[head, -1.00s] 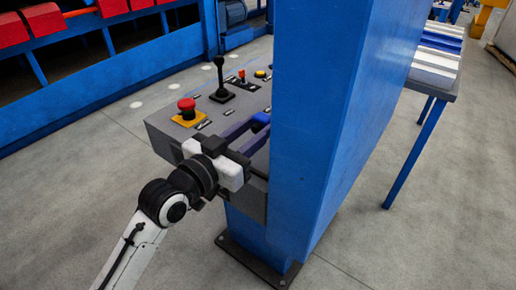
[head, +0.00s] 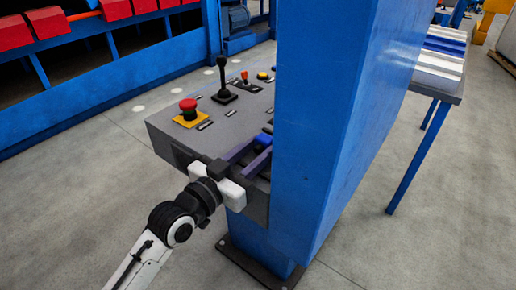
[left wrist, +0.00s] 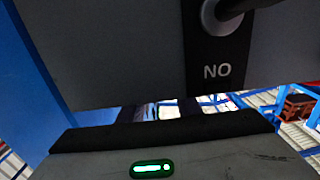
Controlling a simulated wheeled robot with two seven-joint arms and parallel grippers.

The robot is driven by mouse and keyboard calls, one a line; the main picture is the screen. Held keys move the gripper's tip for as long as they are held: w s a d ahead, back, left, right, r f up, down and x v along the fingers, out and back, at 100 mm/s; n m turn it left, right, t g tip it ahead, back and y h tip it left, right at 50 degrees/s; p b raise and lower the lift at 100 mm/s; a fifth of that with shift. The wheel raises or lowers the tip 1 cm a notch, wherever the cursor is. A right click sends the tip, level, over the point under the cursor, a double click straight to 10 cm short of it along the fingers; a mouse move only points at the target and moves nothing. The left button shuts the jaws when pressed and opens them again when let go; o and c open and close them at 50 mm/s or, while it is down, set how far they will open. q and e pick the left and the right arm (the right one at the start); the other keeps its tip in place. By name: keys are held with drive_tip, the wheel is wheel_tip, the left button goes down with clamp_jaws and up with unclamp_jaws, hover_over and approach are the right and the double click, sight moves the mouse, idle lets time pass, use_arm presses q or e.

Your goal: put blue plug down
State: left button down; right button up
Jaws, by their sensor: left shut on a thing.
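The blue plug (head: 263,139) shows in the head view between the tips of my left gripper's fingers, close to the blue pillar. My left gripper (head: 259,147) is shut on it, low at the near right part of the grey control panel (head: 225,125). The plug's underside is hidden, and I cannot tell whether it touches the panel. My right gripper is not in view.
The blue pillar (head: 330,130) stands right beside the gripper and hides the panel's right side. A red stop button (head: 188,104), a black lever (head: 222,80) and small switches stand up from the panel. A table (head: 440,85) with white and blue strips is behind.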

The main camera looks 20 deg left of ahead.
use_arm(q)
drive_tip(key=shift+f, duration=0.4)
drive_tip(key=c, duration=1.5)
unclamp_jaws()
drive_tip(key=shift+f, duration=0.1)
drive_tip(key=shift+o, duration=1)
drive_tip(key=shift+s+d+f, duration=0.1)
drive_tip(key=shift+f, duration=0.05)
drive_tip(key=shift+r, duration=0.45)
drive_tip(key=p+v, duration=0.1)
drive_tip(key=v, duration=0.9)
drive_tip(key=s+d+f+g+y, duration=0.1)
drive_tip(key=s+f+g, duration=0.1)
drive_tip(key=s+f, duration=0.3)
drive_tip(key=s+d+f+n+g+y, duration=0.1)
drive_tip(key=s+f+g, duration=0.2)
drive_tip(key=f, duration=0.9)
drive_tip(key=s+d+f+g+y, duration=0.1)
drive_tip(key=s+f+g, duration=0.2)
drive_tip(key=s+f, duration=0.4)
wheel_tip(320, 180, down, 3)
drive_tip(key=shift+s+d+r+n, duration=0.15)
drive_tip(key=shift+d+r+n, duration=0.1)
drive_tip(key=shift+d+n, duration=0.15)
